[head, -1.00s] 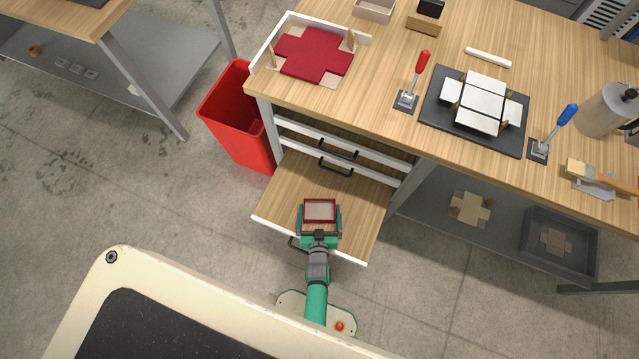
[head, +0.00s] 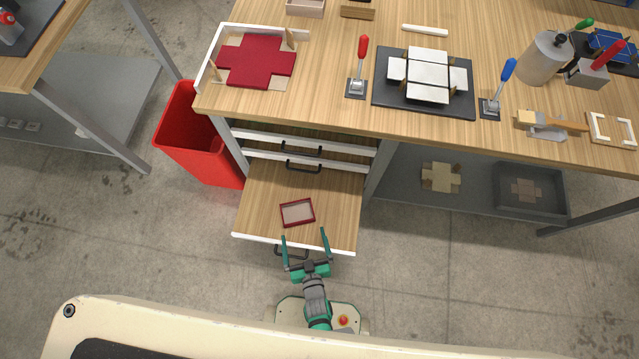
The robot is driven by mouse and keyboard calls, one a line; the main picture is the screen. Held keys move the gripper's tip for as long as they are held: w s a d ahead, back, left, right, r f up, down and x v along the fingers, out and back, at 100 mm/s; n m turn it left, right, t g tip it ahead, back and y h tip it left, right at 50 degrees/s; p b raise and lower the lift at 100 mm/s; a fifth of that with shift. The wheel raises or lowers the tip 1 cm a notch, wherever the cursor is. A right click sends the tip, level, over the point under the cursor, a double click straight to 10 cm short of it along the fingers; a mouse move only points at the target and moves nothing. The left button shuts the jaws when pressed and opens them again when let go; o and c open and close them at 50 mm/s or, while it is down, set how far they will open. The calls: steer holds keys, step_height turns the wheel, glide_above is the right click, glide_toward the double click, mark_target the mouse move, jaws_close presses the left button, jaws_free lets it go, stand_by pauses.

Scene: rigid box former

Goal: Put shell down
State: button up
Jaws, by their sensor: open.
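The shell (head: 297,213) is a small shallow box with dark red walls and a pale inside. It lies in the open drawer (head: 340,225), on its wooden bottom, turned slightly. My gripper (head: 305,235) is green, with its two fingers spread wide. It is open and empty, at the drawer's front edge, with the fingertips pointing toward the shell. The fingers appear apart from the shell, just nearer to me than it is.
Red cross-shaped blanks (head: 256,60) lie in a white-edged holder on the bench. A black plate with white panels (head: 425,78) stands between a red lever (head: 362,60) and a blue lever (head: 502,85). A red bin (head: 195,140) stands left of the drawers. Bare drawer floor surrounds the shell.

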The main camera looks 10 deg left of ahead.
steer(key=s+d+r+m+h, duration=0.1)
steer(key=s+d+r, duration=0.1)
steer(key=r, duration=1)
steer(key=s+d+r+m+t+h, duration=0.1)
steer(key=s+d+r+h, duration=0.1)
steer(key=r, duration=1)
steer(key=s+d+r+m+t+h, duration=0.1)
steer(key=s+d+r, duration=0.3)
steer(key=r, duration=0.8)
steer(key=shift+s+d+r+m+h, duration=0.15)
steer(key=shift+s+r+m+h, duration=0.3)
steer(key=shift+s, duration=0.3)
steer(key=shift+f, duration=0.1)
